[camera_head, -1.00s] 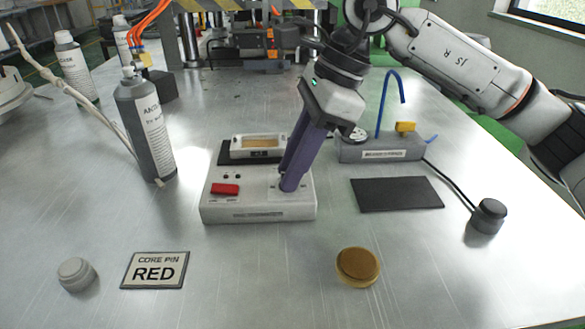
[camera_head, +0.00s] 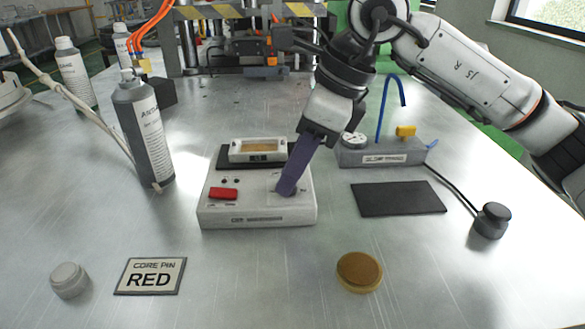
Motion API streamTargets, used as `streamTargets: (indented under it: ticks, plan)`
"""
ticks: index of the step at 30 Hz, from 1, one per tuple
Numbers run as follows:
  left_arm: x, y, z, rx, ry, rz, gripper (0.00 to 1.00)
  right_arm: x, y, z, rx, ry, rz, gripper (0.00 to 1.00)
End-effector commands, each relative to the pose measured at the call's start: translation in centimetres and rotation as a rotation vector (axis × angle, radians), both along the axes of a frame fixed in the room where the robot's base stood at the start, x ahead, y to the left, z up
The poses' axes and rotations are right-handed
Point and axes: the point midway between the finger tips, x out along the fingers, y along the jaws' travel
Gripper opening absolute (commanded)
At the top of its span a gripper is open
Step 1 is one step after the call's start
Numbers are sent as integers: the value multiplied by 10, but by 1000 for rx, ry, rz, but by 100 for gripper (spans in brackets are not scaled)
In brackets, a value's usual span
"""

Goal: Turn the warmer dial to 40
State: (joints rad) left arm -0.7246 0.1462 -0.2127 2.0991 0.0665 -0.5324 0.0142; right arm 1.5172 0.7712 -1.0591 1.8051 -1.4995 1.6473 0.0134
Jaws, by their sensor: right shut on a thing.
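The warmer (camera_head: 257,218) is a white box in the middle of the table. It has a red switch (camera_head: 223,194) at its left and a tray with an amber window (camera_head: 258,150) on a dark pad behind. My right gripper (camera_head: 286,191) points down, its purple fingers shut on the warmer dial at the right of the box's top. The fingers mostly hide the dial, and its setting cannot be read. Only a white part at the far left edge may belong to my left arm; no left gripper shows.
A grey unit (camera_head: 380,153) with a blue tube and yellow valve stands behind right, near a black mat (camera_head: 398,198) and a black knob (camera_head: 492,220). A spray bottle (camera_head: 143,130) stands left. A "CORE PIN RED" card (camera_head: 150,276), grey cap (camera_head: 69,280) and brass disc (camera_head: 359,271) lie in front.

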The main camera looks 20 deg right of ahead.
Motion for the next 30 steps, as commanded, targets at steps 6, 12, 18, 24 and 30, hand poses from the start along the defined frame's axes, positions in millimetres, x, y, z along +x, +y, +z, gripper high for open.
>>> streamTargets:
  ticks: [6, 12, 18, 24, 30]
  plan:
    - [-1, 0, -2, 0, 4, 1, 0, 0, 0, 0, -3, 1, 1, 31]
    - [-2, 0, -3, -1, 7, 1, 0, 0, 0, 0, -2, 1, 1, 39]
    - [-2, 0, -3, 0, 8, 0, 0, -1, -1, 4, 0, 0, 1, 39]
    - [0, 0, 3, 3, 5, -1, 0, -6, -12, 34, 1, -3, -1, 39]
    - [2, 1, 5, 12, 7, -5, 0, -14, -25, 70, -1, -3, -1, 39]
